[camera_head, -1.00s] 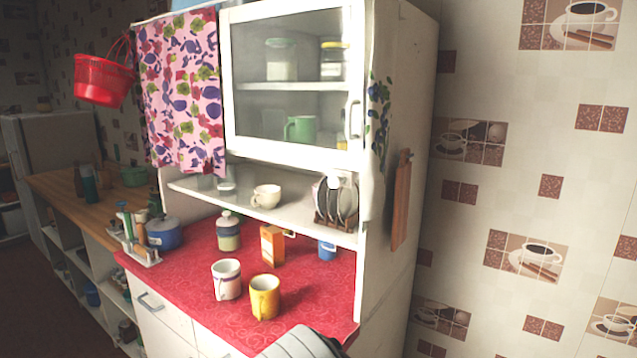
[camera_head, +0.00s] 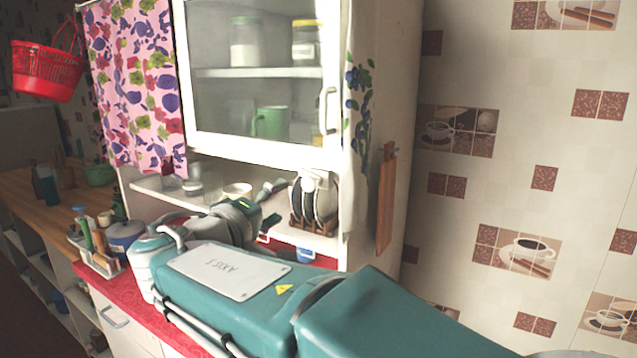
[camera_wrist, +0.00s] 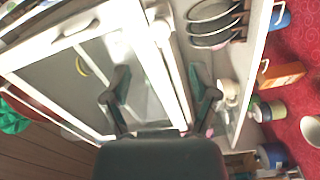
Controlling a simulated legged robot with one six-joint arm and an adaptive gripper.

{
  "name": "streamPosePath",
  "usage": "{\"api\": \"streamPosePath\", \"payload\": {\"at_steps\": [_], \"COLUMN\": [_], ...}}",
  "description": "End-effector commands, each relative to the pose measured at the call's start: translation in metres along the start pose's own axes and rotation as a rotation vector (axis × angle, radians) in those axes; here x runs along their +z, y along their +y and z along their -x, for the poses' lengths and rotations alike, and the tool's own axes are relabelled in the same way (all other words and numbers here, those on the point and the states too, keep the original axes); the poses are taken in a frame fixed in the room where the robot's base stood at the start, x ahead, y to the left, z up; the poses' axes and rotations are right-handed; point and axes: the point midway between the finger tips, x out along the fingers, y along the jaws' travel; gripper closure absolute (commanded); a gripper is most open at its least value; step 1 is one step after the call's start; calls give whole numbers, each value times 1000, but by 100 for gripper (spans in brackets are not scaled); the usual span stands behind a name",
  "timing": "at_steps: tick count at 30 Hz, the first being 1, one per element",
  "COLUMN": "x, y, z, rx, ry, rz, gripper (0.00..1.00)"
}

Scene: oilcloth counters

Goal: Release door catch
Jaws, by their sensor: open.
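The glass cabinet door (camera_head: 262,148) has a white frame and appears shut. Its white bar handle (camera_head: 329,110) is on the right side; no separate catch can be made out. The door also shows turned sideways in the wrist view (camera_wrist: 177,75), with the handle (camera_wrist: 76,28) near the upper left. My gripper (camera_head: 276,205) is below the door, in front of the open shelf, left of the plate rack. In the wrist view, my gripper (camera_wrist: 160,92) has its fingers spread, with the door's lower frame seen between them. It is empty and apart from the handle.
A plate rack (camera_head: 313,208) and a pale cup (camera_head: 237,190) stand on the shelf (camera_head: 290,236). A floral cloth (camera_head: 135,85) hangs left, another cloth (camera_head: 355,140) right of the handle. A wooden board (camera_head: 386,200) hangs on the cabinet's side. My arm covers much of the red counter.

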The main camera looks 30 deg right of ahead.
Motion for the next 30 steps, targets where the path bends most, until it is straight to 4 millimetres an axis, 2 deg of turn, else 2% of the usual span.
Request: {"api": "streamPosePath", "payload": {"at_steps": [15,20,28,29,30], "x": [3,2,1,1,1], "y": [-1,-1,-1,-1,-1], "z": [-89,-101,-102,-102,-102], "rx": [-4,-5,-5,-5,-5], "ry": [-3,-1,1,1,1], "rz": [2,2,2,2,2], "gripper": [24,24,24,28,46]}}
